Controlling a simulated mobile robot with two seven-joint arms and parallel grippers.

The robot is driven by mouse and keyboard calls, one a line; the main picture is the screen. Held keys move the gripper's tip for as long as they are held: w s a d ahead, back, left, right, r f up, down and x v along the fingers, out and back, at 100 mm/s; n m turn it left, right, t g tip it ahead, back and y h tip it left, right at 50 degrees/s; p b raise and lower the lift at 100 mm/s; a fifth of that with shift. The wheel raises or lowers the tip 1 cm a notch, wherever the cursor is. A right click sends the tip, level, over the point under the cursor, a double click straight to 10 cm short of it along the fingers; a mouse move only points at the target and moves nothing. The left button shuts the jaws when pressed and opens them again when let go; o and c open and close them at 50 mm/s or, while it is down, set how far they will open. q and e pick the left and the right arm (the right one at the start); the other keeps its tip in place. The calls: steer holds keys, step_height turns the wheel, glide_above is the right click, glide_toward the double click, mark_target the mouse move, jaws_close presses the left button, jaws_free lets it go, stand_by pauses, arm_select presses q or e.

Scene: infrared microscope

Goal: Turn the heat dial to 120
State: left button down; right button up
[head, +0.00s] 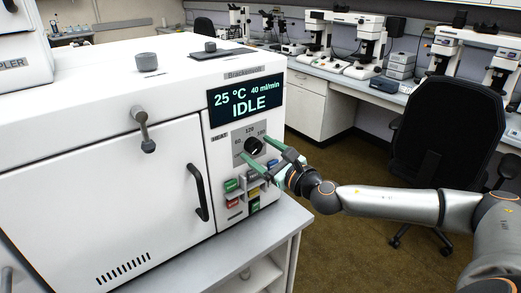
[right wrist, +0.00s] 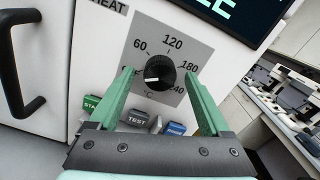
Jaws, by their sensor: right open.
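The heat dial (head: 254,146) is a round black knob on a grey scale plate on the front of the white instrument. In the right wrist view the dial (right wrist: 159,74) has a white mark pointing left, toward the lowest label, which a finger partly hides. The 120 label (right wrist: 172,41) is above the knob. My right gripper (head: 252,148) is open, its green fingers on either side of the dial. In the right wrist view a gap shows between each finger and the knob. My left gripper is not in view.
The display (head: 246,101) above the dial reads 25 °C, 40 ml/min, IDLE. Coloured buttons (head: 233,202), including a red one, sit below the dial. A door handle (head: 198,192) is to the left. A black chair (head: 438,130) and a microscope bench stand behind my right arm.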

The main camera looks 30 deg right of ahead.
jaws_close()
stand_by(0.7)
